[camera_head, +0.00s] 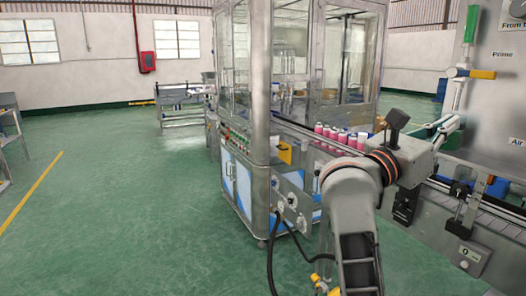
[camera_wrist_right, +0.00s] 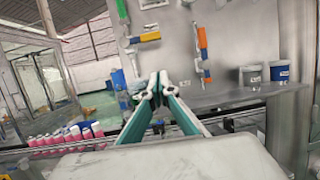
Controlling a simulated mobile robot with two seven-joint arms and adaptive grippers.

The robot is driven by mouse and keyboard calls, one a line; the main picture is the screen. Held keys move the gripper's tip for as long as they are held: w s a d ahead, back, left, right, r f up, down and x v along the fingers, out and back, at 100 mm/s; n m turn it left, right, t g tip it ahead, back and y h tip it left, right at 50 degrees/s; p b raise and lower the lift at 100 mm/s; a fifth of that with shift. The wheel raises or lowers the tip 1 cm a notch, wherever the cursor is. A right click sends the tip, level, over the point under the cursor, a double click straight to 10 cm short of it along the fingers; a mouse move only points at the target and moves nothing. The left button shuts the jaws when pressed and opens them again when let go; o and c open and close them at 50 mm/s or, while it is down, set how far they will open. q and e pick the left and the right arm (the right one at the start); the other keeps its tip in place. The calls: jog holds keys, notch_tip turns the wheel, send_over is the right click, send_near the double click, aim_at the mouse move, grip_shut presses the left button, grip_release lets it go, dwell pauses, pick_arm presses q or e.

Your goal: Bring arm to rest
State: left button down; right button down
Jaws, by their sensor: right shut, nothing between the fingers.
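My right arm rises from the bottom of the head view and bends to the right in front of the conveyor. My right gripper (camera_head: 446,128) shows partly behind its own wrist there, with pale and green fingers. In the right wrist view the gripper (camera_wrist_right: 155,88) has its fingertips together, with nothing held between them. It is in the air before the grey metal panel (camera_head: 500,110). My left gripper is not in view.
Pink cans with white caps (camera_head: 330,133) stand in a row on the conveyor, left of my right gripper. A glass-walled machine (camera_head: 240,90) stands behind.

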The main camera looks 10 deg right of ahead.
jog(key=w+a+f+m+t+y, duration=0.1)
jog(key=a+f+m+t+y, duration=0.5)
jog(key=f+m, duration=0.4)
jog(key=w+a+f+m+t+y, duration=0.1)
jog(key=a+f+m+t+y, duration=0.4)
jog(key=a+f+m+y, duration=0.5)
jog(key=a+f+m+t+y, duration=0.3)
jog(key=f+m+t+y, duration=0.4)
jog(key=f, duration=0.6)
jog(key=s+a+f+n+g+y, duration=0.1)
jog(key=s+f+n+g, duration=0.25)
jog(key=f, duration=0.75)
jog(key=s+a+f+n+g+y, duration=0.1)
jog(key=s+a+f+n+g, duration=0.3)
jog(key=f, duration=0.6)
jog(key=s+d+f+n+g+h, duration=0.1)
jog(key=s+d+f+g, duration=0.1)
jog(key=s+f, duration=0.5)
jog(key=s+d+f+n+g, duration=0.1)
jog(key=s+d+f+g, duration=0.1)
jog(key=s+f+g, duration=0.2)
notch_tip(320, 180, down, 3)
jog(key=s, duration=0.2)
jog(key=shift+s+d+f+g+h, duration=0.15)
jog(key=shift+s+d+g+h, duration=0.05)
jog(key=shift+s+g+h, duration=0.2)
